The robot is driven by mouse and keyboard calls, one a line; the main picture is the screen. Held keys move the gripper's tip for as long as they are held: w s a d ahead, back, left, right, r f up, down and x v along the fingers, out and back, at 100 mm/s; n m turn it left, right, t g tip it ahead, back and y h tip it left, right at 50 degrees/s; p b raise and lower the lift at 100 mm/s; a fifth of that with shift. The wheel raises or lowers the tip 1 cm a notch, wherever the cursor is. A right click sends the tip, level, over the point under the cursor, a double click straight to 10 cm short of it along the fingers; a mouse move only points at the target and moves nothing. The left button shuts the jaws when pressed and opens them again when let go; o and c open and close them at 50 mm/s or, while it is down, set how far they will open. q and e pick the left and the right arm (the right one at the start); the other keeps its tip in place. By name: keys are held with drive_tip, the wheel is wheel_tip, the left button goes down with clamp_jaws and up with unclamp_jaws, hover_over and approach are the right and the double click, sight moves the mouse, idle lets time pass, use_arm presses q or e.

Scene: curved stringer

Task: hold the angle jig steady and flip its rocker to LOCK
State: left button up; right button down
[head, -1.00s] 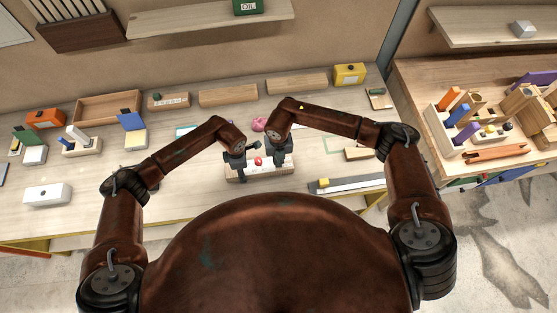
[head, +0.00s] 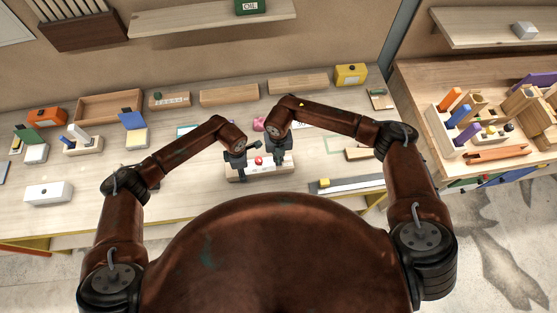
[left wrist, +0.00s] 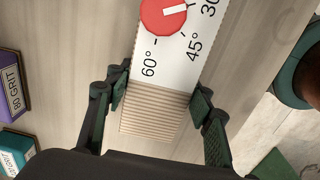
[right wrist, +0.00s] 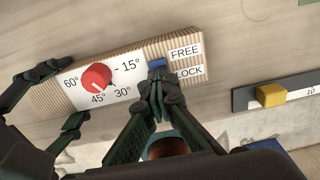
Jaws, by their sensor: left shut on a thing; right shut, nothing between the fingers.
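The angle jig (head: 240,174) is a pale wooden block on the bench, with a white scale face and a red knob (right wrist: 96,76). My left gripper (left wrist: 160,95) is shut on the jig's ribbed wooden end, one finger on each side. The blue rocker (right wrist: 157,63) sits at the other end, beside the FREE and LOCK labels. My right gripper (right wrist: 158,88) is shut and empty, its fingertips at the rocker's LOCK side. They hide part of the rocker, so I cannot tell whether they touch it or which way it is tipped.
A ruler with a yellow block (right wrist: 270,95) lies to the jig's right. A pink object (head: 258,124) stands behind my right gripper. Boxes and wooden blocks line the back of the bench. A white box (head: 48,193) is at left; the bench between is fairly clear.

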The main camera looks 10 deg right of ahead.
wheel_tip(320, 180, up, 14)
drive_tip(key=shift+w, duration=0.15)
idle(0.3)
drive_tip(key=shift+w, duration=0.15)
drive_tip(key=shift+w+d+r+g, duration=0.15)
drive_tip(key=shift+w+r+g, duration=0.15)
drive_tip(key=shift+w+g, duration=0.25)
drive_tip(key=f, duration=0.4)
drive_tip(key=s+f, duration=0.1)
drive_tip(key=f, duration=0.4)
drive_tip(key=s+f, duration=0.1)
drive_tip(key=f, duration=0.4)
